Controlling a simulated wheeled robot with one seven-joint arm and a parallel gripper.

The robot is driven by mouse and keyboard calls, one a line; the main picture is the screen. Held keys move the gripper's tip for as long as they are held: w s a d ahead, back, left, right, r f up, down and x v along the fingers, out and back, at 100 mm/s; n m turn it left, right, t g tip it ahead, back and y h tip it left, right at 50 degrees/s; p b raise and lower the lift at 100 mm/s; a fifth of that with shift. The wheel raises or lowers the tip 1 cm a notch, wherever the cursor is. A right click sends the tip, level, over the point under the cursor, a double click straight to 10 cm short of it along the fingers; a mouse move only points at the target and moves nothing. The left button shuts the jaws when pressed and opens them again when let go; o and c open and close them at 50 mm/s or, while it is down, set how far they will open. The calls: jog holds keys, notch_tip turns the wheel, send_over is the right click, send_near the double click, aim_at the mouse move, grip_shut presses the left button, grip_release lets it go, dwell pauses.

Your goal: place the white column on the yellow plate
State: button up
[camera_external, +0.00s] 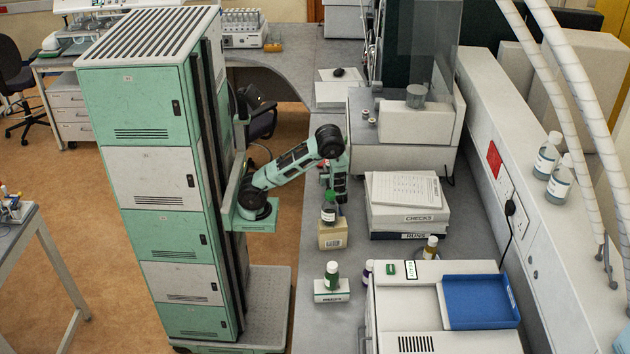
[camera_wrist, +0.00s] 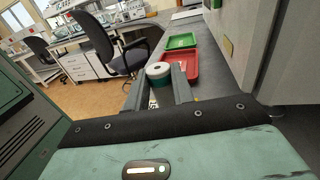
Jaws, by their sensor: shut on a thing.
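I see no yellow plate in either view.
A red tray (camera_wrist: 180,68) and a green tray (camera_wrist: 182,41) lie on the bench beyond my fingers. The dark-labelled bottle (camera_external: 329,214) stands on the tan box (camera_external: 332,236). Stacked white boxes (camera_external: 408,215) are to the right.

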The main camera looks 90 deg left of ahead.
jog(key=o, duration=1)
jog(key=shift+r, duration=0.1)
jog(key=d, duration=0.2)
jog(key=w+d, duration=0.1)
jog(key=d, duration=0.4)
jog(key=shift+w+d+b, duration=0.2)
jog(key=shift+w+b, duration=0.05)
jog(key=shift+b, duration=0.15)
jog(key=s+n+g+h, duration=0.1)
jog(key=s, duration=0.1)
jog(key=s+a+n+g+h, duration=0.1)
jog(key=s+n, duration=0.1)
jog(key=s+r+n+g+h, duration=0.1)
jog(key=s+n+g, duration=0.1)
jog(key=shift+s+a+h, duration=0.25)
jog(key=shift+a+h, duration=0.15)
jog(key=s+d+n+t+h, duration=0.1)
jog(key=s+n+t+h, duration=0.1)
jog(key=n+h, duration=0.2)
jog(key=s+d+r+n+t+h, duration=0.1)
jog(key=s+d+n+t+h, duration=0.1)
jog(key=n, duration=0.6)
jog(key=s+d+n+t+h, duration=0.2)
jog(key=s+n+t+h, duration=0.1)
jog(key=n+h, duration=0.3)
jog(key=shift+s+d+r+h, duration=0.15)
jog(key=shift+s+h, duration=0.45)
